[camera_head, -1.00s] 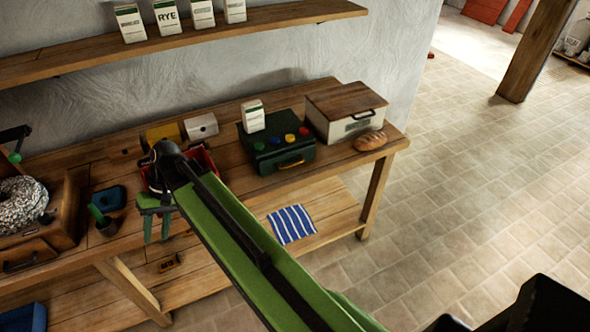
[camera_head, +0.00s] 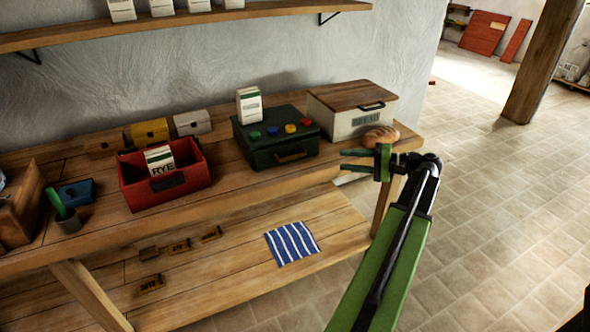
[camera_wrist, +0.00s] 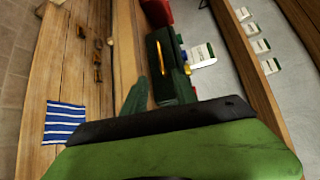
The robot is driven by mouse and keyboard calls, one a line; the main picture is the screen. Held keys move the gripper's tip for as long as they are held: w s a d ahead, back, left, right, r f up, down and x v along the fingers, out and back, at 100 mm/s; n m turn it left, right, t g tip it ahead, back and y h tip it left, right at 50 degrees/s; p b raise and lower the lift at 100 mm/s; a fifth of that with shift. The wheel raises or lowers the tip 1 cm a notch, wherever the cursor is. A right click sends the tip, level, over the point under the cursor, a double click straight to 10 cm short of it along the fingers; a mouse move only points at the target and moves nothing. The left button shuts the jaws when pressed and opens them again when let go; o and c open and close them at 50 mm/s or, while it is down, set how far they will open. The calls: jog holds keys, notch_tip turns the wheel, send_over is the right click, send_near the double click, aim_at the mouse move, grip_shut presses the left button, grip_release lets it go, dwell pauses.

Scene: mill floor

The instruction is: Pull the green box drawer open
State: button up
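The dark green box (camera_head: 258,140) stands on the workbench with its drawer front facing out and a brass handle (camera_head: 293,156) on it. The drawer looks shut. My gripper (camera_head: 343,160) is open and empty, to the right of the box and in front of the bench edge, with its fingers pointing left. In the wrist view, the handle (camera_wrist: 160,58) shows beyond my parted fingers (camera_wrist: 160,78), which are apart from it. My finger partly covers the box there.
A bread loaf (camera_head: 381,137) and a cream bread box (camera_head: 350,118) stand right of the green box, close to my gripper. A red crate (camera_head: 199,188) holding a rye packet (camera_head: 160,159) is on the left. A striped cloth (camera_head: 291,243) lies on the lower shelf.

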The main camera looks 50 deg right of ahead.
aim_at(296, 156)
jog(key=b+x, duration=0.2)
jog(key=x, duration=1.5)
jog(key=shift+w+a, duration=0.1)
jog(key=shift+w, duration=0.15)
jog(key=shift+c, duration=0.2)
grip_shut()
dwell(0.4)
